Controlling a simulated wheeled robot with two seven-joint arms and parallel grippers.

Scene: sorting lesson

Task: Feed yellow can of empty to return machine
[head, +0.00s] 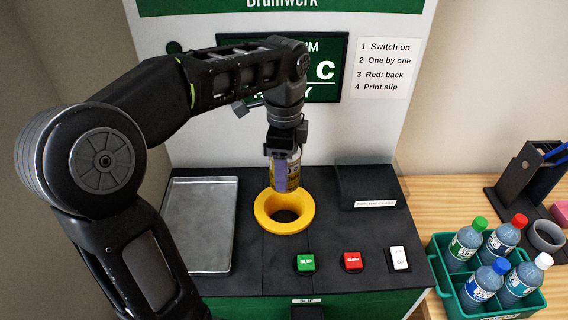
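My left gripper (285,148) points down and is shut on a can (293,172) with a yellow label and a purplish patch. The can is upright. Its lower end is over the back part of the yellow ring (263,216) of the return machine (335,235); I cannot tell whether it touches the ring. The dark hole in the ring shows in front of the can. The upper part of the can is hidden by the gripper. My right gripper is not in view.
A metal tray (203,225) lies left of the ring. Green (306,263), red (352,261) and white (399,258) buttons sit in front. A green crate (480,309) of bottles stands at the right, with a dark holder (515,172) behind it.

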